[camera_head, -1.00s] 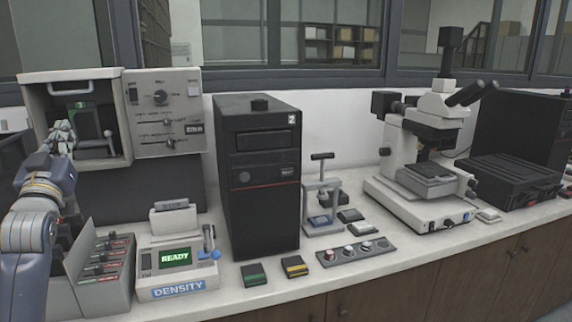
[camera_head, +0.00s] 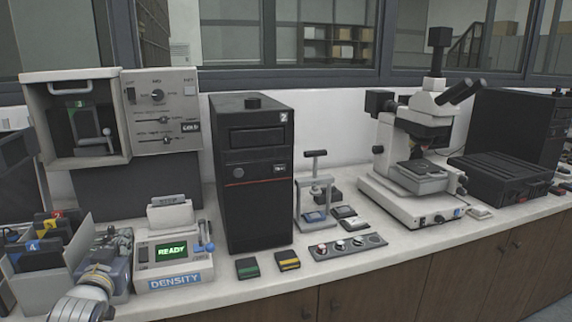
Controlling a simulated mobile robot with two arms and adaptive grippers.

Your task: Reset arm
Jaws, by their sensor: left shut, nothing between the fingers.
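My left gripper (camera_head: 114,240) is low at the left of the bench, beside the density meter (camera_head: 175,282) with its green READY screen. It is shut with nothing in it, and my arm covers part of the bench there. The box-shaped unit with an open front (camera_head: 35,120) stands at the back left, with a small dark device and lever (camera_head: 88,125) inside. The small hand press (camera_head: 314,180) with a black T-handle stands upright on the bench, right of the black tower. My right gripper is not in view.
The black tower (camera_head: 252,200) stands mid-bench. A green-striped block (camera_head: 247,268) and a yellow-striped block (camera_head: 288,261) lie in front. A microscope (camera_head: 425,200) and black case (camera_head: 505,178) stand right. A grey holder with coloured tabs (camera_head: 25,285) is at far left.

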